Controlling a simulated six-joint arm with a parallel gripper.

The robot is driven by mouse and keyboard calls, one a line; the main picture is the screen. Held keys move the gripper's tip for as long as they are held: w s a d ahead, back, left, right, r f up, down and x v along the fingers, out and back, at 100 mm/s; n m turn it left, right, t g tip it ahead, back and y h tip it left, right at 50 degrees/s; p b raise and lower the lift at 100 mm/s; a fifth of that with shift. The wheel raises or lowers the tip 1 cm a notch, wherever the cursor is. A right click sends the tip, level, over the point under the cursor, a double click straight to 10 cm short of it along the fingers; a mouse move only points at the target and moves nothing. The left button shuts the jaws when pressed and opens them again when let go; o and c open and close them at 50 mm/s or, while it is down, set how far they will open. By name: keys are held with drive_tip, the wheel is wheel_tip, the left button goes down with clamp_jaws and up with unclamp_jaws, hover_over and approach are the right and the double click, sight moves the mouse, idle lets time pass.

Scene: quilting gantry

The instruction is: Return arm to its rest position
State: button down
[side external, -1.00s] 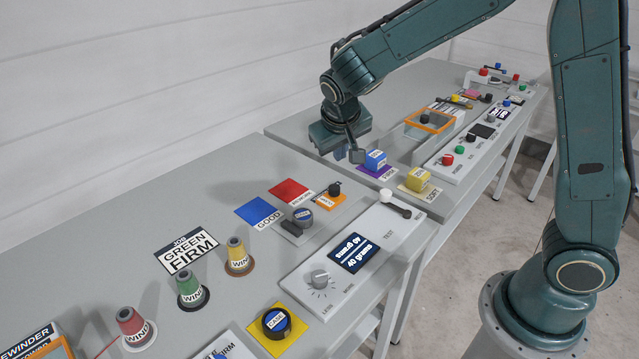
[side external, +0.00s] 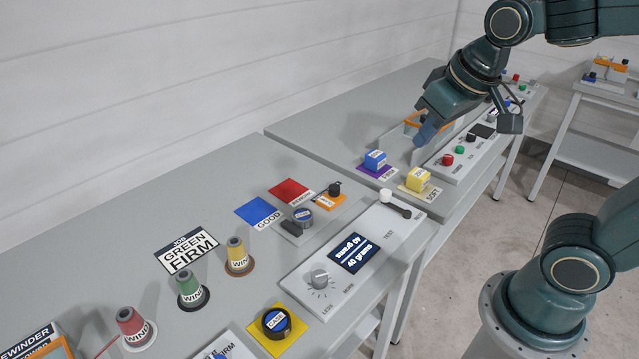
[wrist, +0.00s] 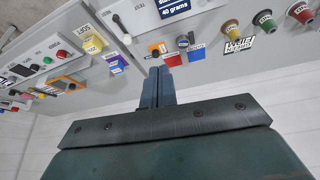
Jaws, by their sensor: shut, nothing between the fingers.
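My gripper (side external: 428,131) hangs in the air in the side external view, above the far bench near the orange-framed bin, with the arm folded back toward the upper right. In the wrist view its fingers (wrist: 158,72) are together, shut with nothing between them. The blue cube (side external: 375,160) and the yellow cube (side external: 418,179) sit on their labelled pads, apart from the gripper. Part of the orange-framed bin (side external: 411,118) is hidden behind the gripper.
On the near bench stand red (side external: 131,324), green (side external: 189,287) and yellow (side external: 237,254) cones, a panel with a dial and screen (side external: 354,253), and a round can (side external: 277,322) on a yellow pad. A third bench stands far right (side external: 607,88). Air above the near bench is clear.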

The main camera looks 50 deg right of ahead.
drive_tip(key=s+a+n+y, duration=0.1)
drive_tip(key=s, duration=0.7)
drive_tip(key=shift+a+t, duration=0.15)
drive_tip(key=shift+t, duration=0.15)
